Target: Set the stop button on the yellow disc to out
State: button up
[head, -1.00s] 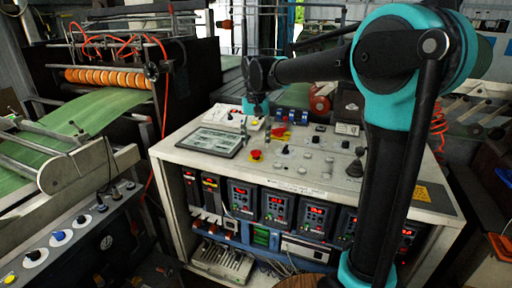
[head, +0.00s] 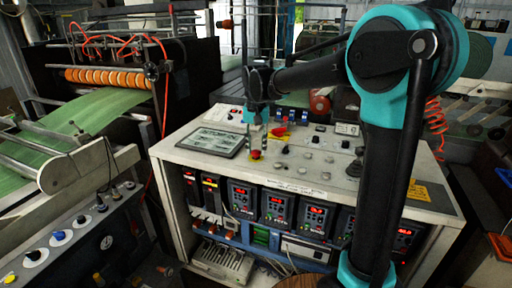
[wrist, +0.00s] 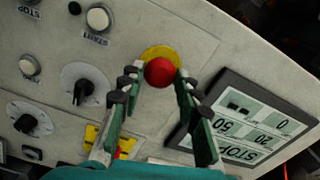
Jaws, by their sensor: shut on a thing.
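The stop button (wrist: 160,71) is a round red cap on a yellow disc (wrist: 158,51) in the wrist view. In the head view the red button (head: 255,154) shows on the sloped console top, just right of the framed meter panel. My gripper (wrist: 160,80) has its two fingers on either side of the red cap, with the tips touching or almost touching its sides. In the head view my gripper (head: 256,145) points down over the button and partly hides it. Whether the cap is in or out cannot be told.
The framed meter panel (wrist: 250,125) lies close beside one finger. Dark knobs (wrist: 78,84) and white push buttons (wrist: 98,18) stand on the console top (head: 315,180). A second yellow patch with red (wrist: 103,140) lies beneath the other finger.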

aim_at(256, 151)
grip_shut()
jog(key=shift+r, duration=0.55)
jog(key=o, duration=1.2)
grip_release()
notch_tip(256, 151, up, 12)
